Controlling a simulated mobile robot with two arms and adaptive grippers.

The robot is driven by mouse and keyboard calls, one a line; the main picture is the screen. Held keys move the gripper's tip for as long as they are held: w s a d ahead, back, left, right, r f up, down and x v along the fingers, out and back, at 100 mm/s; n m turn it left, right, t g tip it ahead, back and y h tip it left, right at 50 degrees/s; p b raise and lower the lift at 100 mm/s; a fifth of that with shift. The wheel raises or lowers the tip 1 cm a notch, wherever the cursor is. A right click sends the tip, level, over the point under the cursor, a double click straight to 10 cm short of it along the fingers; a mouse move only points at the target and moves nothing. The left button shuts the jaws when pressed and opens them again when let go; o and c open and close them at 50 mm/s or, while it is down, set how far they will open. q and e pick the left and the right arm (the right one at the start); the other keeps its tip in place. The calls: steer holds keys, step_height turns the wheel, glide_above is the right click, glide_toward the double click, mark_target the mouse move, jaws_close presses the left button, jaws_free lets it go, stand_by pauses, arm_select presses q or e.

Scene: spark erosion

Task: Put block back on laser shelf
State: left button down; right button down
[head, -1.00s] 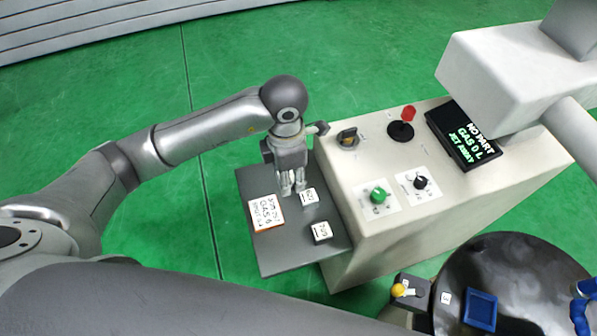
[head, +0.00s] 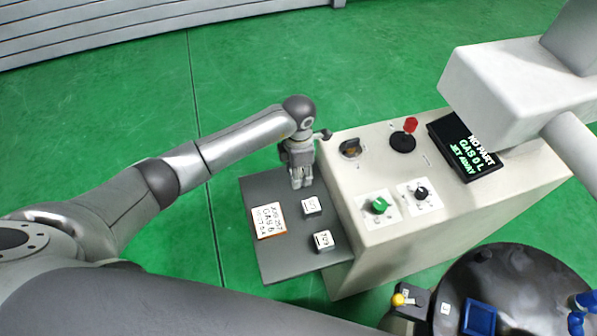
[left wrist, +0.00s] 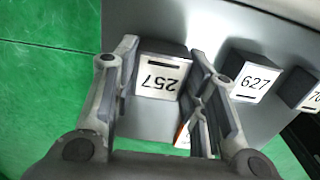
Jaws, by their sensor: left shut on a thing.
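My left gripper (head: 301,183) is over the back part of the grey shelf (head: 285,268) on the machine's left side. In the left wrist view its fingers (left wrist: 158,98) are shut on a dark block with a white label reading 257 (left wrist: 160,78). The head view does not show this block clearly. I cannot tell whether it touches the shelf. A block marked 627 (left wrist: 252,80) sits on the shelf beside the gripper; it also shows in the head view (head: 312,206). Another block (head: 322,240) sits nearer the front. My right gripper is not in view.
A job card (head: 269,220) reading 257 lies on the shelf. A dark round table (head: 520,270) is at lower right. Green floor is clear at left.

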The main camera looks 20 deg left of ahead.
arm_select(q)
steer(key=shift+f, duration=0.4)
steer(key=shift+f, duration=0.1)
steer(key=c, duration=1.3)
jaws_free()
steer(key=shift+f, duration=0.15)
steer(key=o, duration=0.4)
steer(key=shift+r, duration=0.4)
step_height(320, 180, up, 12)
steer(key=shift+f+b, duration=0.15)
steer(key=shift+b, duration=0.35)
